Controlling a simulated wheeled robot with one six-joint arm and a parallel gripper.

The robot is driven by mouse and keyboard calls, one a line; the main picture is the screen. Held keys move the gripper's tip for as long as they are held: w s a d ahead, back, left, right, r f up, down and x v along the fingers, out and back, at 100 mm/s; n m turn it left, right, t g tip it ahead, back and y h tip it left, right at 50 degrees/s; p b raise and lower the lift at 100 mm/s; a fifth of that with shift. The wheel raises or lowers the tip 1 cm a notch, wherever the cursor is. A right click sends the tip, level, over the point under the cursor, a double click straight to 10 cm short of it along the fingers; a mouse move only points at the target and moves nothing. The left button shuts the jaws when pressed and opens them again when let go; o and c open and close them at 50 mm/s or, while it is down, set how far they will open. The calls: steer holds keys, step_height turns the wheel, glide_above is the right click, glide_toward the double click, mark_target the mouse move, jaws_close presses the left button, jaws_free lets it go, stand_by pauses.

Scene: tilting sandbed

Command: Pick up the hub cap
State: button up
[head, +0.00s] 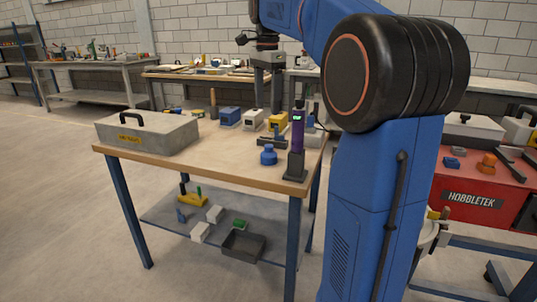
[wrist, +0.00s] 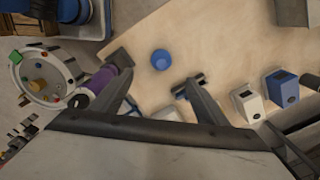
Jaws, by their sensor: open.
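No plainly marked hub cap shows. The likeliest is a round pale dish (wrist: 22,88) with several small coloured parts on it, at the left of the wrist view. A pale round edge, perhaps the same dish, shows behind my arm in the head view (head: 428,238), mostly hidden. My gripper (head: 266,106) is open and empty above the workbench (head: 170,165). In the wrist view its fingers (wrist: 152,76) are spread apart, with the dish well to their left. A small blue round object (head: 268,156) stands on the bench; it also shows just beyond the fingertips in the wrist view (wrist: 161,60).
A purple upright tool (head: 297,130) on a dark base stands at the bench's right front corner, near the gripper. A grey toolbox (head: 150,135) is at the left. Blue, white and yellow boxes (head: 229,116) stand at the back. A red HOBBLETEK case (head: 475,195) is right.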

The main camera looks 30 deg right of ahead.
mark_target(269, 146)
steer(key=shift+m, duration=0.5)
steer(key=f, duration=1.1)
steer(key=w+d+f, duration=0.1)
steer(key=f, duration=0.5)
steer(key=shift+c, duration=0.6)
steer(key=c, duration=1)
